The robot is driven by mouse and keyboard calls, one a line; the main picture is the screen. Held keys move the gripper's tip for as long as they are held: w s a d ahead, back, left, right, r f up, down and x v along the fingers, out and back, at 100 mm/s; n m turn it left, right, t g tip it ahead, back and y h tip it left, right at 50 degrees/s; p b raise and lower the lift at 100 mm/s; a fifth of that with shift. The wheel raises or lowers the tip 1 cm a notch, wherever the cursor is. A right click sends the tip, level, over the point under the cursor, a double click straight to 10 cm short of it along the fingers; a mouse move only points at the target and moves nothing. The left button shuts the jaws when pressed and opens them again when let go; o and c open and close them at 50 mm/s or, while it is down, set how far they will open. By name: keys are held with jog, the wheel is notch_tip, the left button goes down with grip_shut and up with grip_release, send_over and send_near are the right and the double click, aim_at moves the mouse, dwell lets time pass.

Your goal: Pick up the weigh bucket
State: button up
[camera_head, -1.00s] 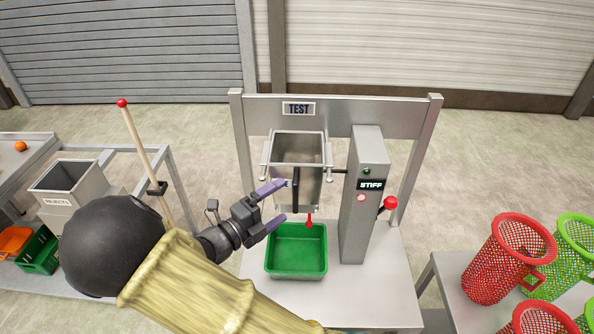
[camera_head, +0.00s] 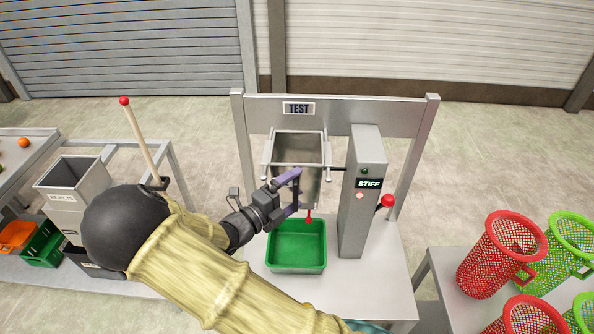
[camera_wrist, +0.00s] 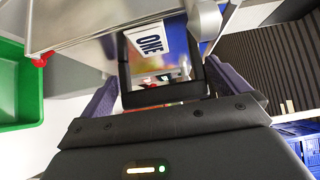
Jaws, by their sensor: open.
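The weigh bucket (camera_head: 310,187) is a grey metal bin hanging in the frame marked TEST, its open top facing up. In the wrist view its shiny wall (camera_wrist: 95,22) fills the upper part, with a white tag reading ONE (camera_wrist: 152,43). Its black handle (camera_wrist: 165,97) lies between my fingers. My gripper (camera_head: 296,192) is open, with purple fingers at the bucket's front. In the wrist view my gripper (camera_wrist: 166,90) has one finger on each side of the handle, with no clear grip on it. In the head view my gripper largely hides the handle.
A green tray (camera_head: 297,246) sits below the bucket, with a red knob (camera_head: 309,220) just above it. A grey post marked STIFF (camera_head: 362,200), with a red-balled lever (camera_head: 387,201), stands close right. Red and green mesh baskets (camera_head: 512,250) stand farther right; a rejects bin (camera_head: 75,190) stands left.

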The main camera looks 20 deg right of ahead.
jog(key=c, duration=1.1)
jog(key=shift+r, duration=0.1)
